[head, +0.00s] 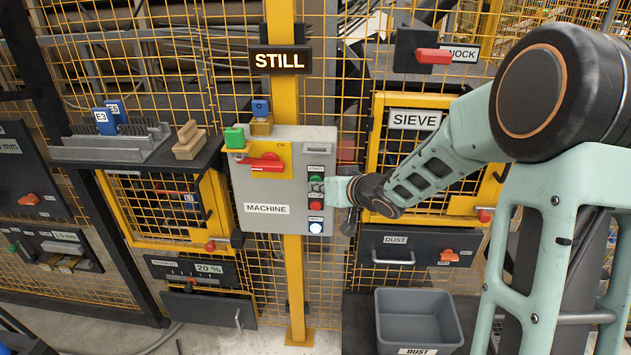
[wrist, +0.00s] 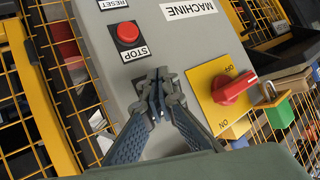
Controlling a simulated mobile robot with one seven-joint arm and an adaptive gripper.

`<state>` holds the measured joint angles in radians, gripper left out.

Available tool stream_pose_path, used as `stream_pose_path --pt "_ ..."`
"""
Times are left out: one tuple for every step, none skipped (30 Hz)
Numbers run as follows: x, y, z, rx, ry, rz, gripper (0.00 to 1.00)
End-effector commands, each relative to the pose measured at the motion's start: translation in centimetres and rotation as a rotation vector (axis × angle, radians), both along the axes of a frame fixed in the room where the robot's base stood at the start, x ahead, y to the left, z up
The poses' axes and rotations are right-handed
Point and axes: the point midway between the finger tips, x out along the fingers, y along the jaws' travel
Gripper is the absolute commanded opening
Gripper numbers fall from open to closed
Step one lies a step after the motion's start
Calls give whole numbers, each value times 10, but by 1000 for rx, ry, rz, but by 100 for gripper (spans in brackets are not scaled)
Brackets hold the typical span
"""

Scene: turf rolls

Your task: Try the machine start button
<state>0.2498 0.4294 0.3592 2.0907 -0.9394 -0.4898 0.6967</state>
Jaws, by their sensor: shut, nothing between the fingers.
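The grey machine box (head: 250,185) is mounted on a yellow post and carries the label MACHINE. On its right side is a column of buttons: a green start button (head: 316,179) under the START label, a red stop button (head: 316,206) and a white reset button (head: 316,228). My gripper (head: 318,188) is shut and empty, with its fingertips at the start button. In the wrist view my gripper (wrist: 158,95) hides the start button, and the red stop button (wrist: 128,32) shows beyond it. I cannot tell whether the fingertips touch or press the button.
A lit sign (head: 280,60) above the box reads STILL. A red rotary switch (head: 262,162) sits on a yellow plate, with a green padlock tag (head: 235,138) beside it. A grey dust bin (head: 419,318) stands below right. Yellow mesh fencing surrounds the box.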

Motion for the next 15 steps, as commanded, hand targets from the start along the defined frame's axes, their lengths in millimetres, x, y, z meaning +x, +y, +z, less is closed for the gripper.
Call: stream_pose_path --pt "1 0 0 0 0 0 0" --pt "1 0 0 0 0 0 0" --pt "2 0 0 0 0 0 0" --pt "2 0 0 0 0 0 0" --pt "2 0 0 0 0 0 0" --pt "3 0 0 0 0 0 0" --pt "3 0 0 0 0 0 0" --pt "4 0 0 0 0 0 0" --pt "4 0 1 0 0 0 0" --pt "5 0 1 0 0 0 0" --pt "5 0 1 0 -1 0 0" --pt "5 0 1 0 -1 0 0" --pt "6 0 1 0 -1 0 0" --pt "6 0 1 0 -1 0 0" --pt "6 0 1 0 -1 0 0"
